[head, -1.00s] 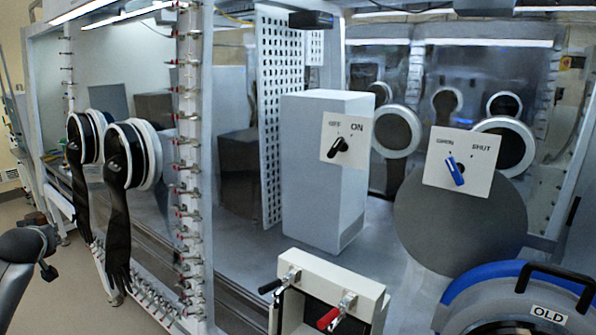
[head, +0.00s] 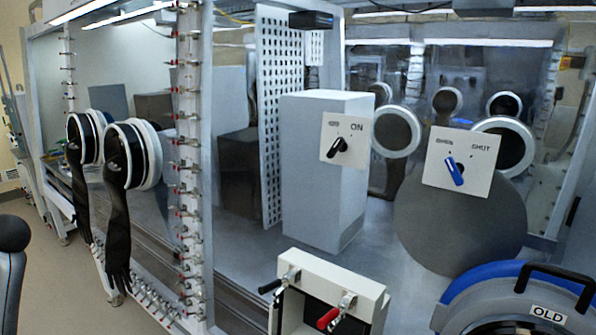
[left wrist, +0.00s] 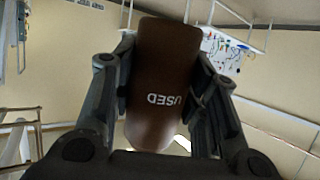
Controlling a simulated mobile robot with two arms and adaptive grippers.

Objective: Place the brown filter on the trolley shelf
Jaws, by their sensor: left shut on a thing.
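The brown filter (left wrist: 160,75) is a brown cylinder marked "USED" in the left wrist view. My left gripper (left wrist: 165,95) is shut on it, with a finger against each side. In the head view only a dark part of my left arm shows at the left edge; the left gripper and the filter are out of that view. My right gripper is in neither view. I do not see the trolley shelf for certain in either view.
A white housing (head: 330,285) with black and red toggle clamps stands at the front. A blue-rimmed drum marked "OLD" (head: 520,300) is at right. A grey box (head: 325,190) carries an OFF/ON switch. Black gloves (head: 118,215) hang from the glovebox at left. Floor shows at far left.

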